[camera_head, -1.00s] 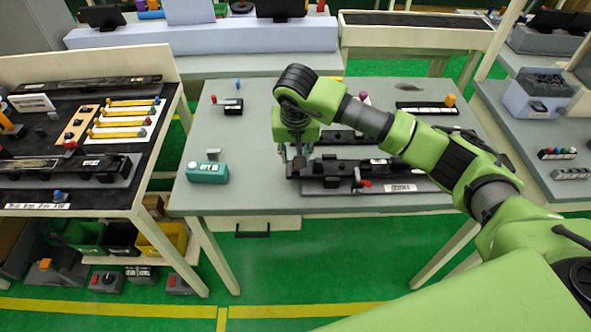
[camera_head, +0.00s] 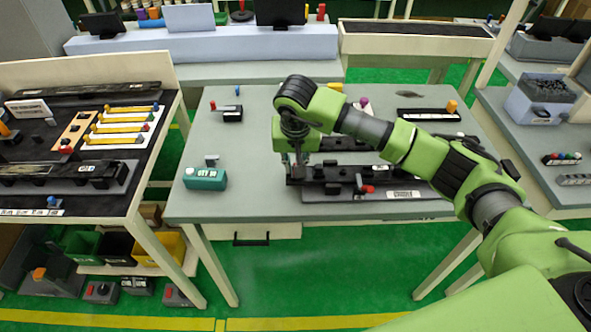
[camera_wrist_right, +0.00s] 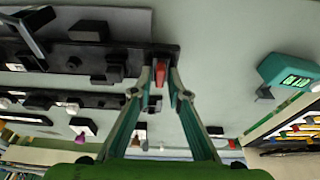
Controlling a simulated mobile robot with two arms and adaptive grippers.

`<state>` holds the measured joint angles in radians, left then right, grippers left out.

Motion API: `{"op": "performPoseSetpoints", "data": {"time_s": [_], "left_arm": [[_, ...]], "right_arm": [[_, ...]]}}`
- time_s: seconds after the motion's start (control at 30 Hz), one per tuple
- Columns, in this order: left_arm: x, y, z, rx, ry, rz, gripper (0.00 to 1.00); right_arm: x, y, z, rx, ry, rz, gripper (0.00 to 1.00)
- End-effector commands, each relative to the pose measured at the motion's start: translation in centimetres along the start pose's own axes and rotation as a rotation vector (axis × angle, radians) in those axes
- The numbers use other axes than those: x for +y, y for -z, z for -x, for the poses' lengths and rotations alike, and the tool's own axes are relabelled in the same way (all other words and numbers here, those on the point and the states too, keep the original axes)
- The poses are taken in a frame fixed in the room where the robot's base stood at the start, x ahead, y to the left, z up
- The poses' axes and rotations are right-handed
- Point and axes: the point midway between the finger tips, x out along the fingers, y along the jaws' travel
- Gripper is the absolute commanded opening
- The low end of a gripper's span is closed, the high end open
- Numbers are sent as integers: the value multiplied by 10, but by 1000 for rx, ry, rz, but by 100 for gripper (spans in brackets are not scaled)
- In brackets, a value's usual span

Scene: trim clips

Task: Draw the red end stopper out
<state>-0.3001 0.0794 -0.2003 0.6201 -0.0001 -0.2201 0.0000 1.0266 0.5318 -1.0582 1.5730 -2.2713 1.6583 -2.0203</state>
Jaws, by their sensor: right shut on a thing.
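The red end stopper (camera_wrist_right: 160,70) shows between the fingertips of my right gripper (camera_wrist_right: 160,88) in the right wrist view. The gripper is shut on it. The stopper appears at the end of the long black fixture (camera_wrist_right: 135,55); I cannot tell whether it still sits in it. In the head view my right gripper (camera_head: 300,158) points down at the left end of the black fixture (camera_head: 320,190). The stopper cannot be made out there. My left gripper is not in view.
A teal box (camera_head: 205,179) stands left of the fixture on the grey table (camera_head: 250,205). A red lever (camera_head: 368,189) sits on the fixture's front. A second dark rail (camera_head: 345,144) lies behind. A small black block (camera_head: 232,114) is at the back left.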

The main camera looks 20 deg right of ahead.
Motion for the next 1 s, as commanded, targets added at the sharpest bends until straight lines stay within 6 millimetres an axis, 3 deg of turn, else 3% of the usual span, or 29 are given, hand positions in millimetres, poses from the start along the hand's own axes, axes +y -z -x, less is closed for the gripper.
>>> {"op": "performPoseSetpoints", "data": {"time_s": [0.17,0.2,0.23,1.0], "left_arm": [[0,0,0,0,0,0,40],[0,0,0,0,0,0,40],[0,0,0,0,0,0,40],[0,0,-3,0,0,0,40]], "right_arm": [[0,0,0,0,0,0,0],[0,0,0,0,0,0,21],[0,0,0,0,0,0,29],[0,1,5,0,0,0,29]]}}
